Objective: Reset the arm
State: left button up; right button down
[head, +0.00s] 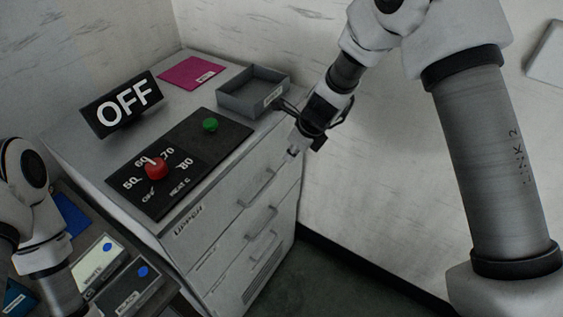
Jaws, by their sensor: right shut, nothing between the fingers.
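My right arm comes in from the upper right of the head view. Its gripper (293,152) is shut and empty, in front of the cabinet's right front corner, a little below the top. It appears apart from the cabinet, though the exact gap is hard to judge. My left arm shows at the lower left edge, above the bins; its gripper is out of the picture.
A drawer cabinet (232,222) carries a black control panel (205,150) with a red knob (155,168) and a green button (210,125). An "OFF" sign (124,106), a pink sheet (190,72) and a grey tray (237,101) are on top. Labelled bins (128,287) stand lower left.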

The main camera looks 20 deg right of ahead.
jog(key=s+d+f+g+b, duration=0.1)
jog(key=s+f+g, duration=0.3)
jog(key=s+f, duration=0.95)
jog(key=s+d+f+n+h, duration=0.1)
jog(key=s+f+n, duration=0.2)
jog(key=s+n, duration=0.3)
jog(key=s+d+f+n, duration=0.1)
jog(key=s+f+n, duration=0.1)
jog(key=s+n, duration=0.5)
jog(key=s+d+f+n+h+b, duration=0.1)
jog(key=s+f+n, duration=0.2)
jog(key=n, duration=1.2)
jog(key=s, duration=0.3)
jog(key=shift+s+f+t+h, duration=0.2)
jog(key=shift+f+t+h, duration=0.1)
jog(key=shift+f, duration=0.05)
jog(key=shift+d, duration=0.1)
